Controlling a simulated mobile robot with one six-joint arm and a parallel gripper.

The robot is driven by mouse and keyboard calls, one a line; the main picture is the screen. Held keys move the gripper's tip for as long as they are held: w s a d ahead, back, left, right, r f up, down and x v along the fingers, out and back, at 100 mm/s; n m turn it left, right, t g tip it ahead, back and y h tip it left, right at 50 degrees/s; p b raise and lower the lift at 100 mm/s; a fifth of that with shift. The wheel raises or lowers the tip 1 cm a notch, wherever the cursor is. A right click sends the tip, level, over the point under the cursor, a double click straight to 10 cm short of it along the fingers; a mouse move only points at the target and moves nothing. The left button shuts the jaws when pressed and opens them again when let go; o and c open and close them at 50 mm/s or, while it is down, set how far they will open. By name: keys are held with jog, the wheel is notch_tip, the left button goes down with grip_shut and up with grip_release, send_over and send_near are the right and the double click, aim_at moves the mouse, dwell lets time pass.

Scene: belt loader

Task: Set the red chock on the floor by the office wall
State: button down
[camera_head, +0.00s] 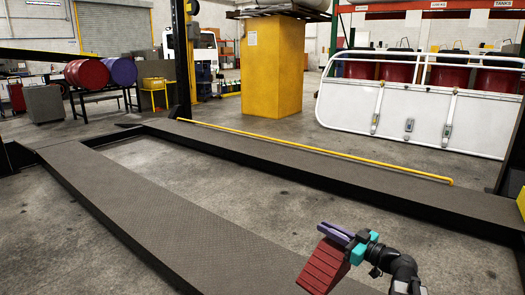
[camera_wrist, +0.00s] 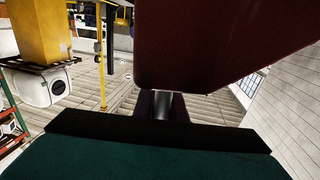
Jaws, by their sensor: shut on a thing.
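The red chock (camera_head: 323,268) is a ridged wedge held at the lower right of the head view, in front of the lift ramp. My gripper (camera_head: 343,238), with purple fingers and a teal body, is shut on it at its upper end. In the wrist view the chock (camera_wrist: 210,45) is a large dark red shape filling the upper middle, and my gripper (camera_wrist: 161,105) shows just below it. The chock hides much of the wrist view. I cannot tell which wall is the office wall.
A low vehicle lift with two grey ramps (camera_head: 150,195) spans the floor, with a yellow bar (camera_head: 320,150) along its far side. A yellow column (camera_head: 272,70) and a white panel (camera_head: 420,115) stand behind. Bare concrete (camera_head: 60,240) shows at left.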

jog(key=n+g+y, duration=0.1)
jog(key=g+y, duration=0.1)
send_over(316, 260)
jog(key=w+d, duration=0.1)
jog(key=shift+w+f, duration=0.15)
jog(key=shift+w, duration=0.05)
jog(key=shift+s+a+f+n+g, duration=0.2)
jog(key=shift+s+a+n+g, duration=0.1)
jog(key=shift+s+a+n, duration=0.35)
notch_tip(316, 260, up, 19)
jog(key=p, duration=2.7)
jog(key=shift+d+y, duration=0.15)
jog(key=shift+y, duration=0.15)
jog(key=shift+s, duration=0.1)
